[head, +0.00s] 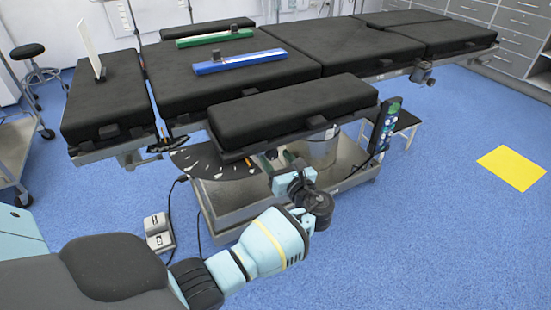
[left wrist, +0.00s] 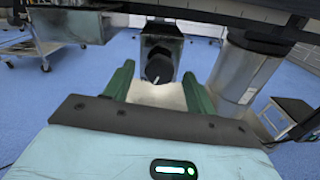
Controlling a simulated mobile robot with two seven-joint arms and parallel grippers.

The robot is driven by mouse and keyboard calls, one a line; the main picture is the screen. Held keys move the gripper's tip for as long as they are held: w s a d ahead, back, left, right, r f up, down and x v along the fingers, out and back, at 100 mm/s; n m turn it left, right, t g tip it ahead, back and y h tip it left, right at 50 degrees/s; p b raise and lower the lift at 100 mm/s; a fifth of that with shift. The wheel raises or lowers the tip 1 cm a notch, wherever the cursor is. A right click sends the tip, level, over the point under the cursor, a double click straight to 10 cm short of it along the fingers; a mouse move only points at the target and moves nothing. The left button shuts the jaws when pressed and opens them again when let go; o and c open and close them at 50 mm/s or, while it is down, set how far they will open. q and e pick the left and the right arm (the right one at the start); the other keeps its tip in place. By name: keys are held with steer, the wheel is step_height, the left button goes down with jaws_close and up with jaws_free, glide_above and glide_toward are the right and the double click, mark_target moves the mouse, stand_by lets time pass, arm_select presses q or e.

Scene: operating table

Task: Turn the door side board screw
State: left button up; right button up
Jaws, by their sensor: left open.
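The side board (head: 290,110) is a black padded section along the near edge of the operating table. The screw (left wrist: 158,68) shows in the left wrist view as a round black knob with a pale mark, on a grey metal block under the table edge. My left gripper (head: 273,161) is below the side board in the head view, its fingertips partly hard to make out. In the left wrist view the left gripper (left wrist: 158,80) is open, its two green fingers on either side of the knob, with no clear contact visible. My right gripper is not in view.
A hand control (head: 384,125) hangs right of the side board. The metal column (left wrist: 232,75) stands right of the knob.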

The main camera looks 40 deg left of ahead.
arm_select(q)
steer(key=shift+w+a, duration=0.25)
steer(key=shift+a, duration=0.55)
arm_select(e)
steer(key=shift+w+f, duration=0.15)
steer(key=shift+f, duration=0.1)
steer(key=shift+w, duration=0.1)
arm_select(q)
steer(key=shift+c, duration=0.4)
steer(key=c, duration=0.9)
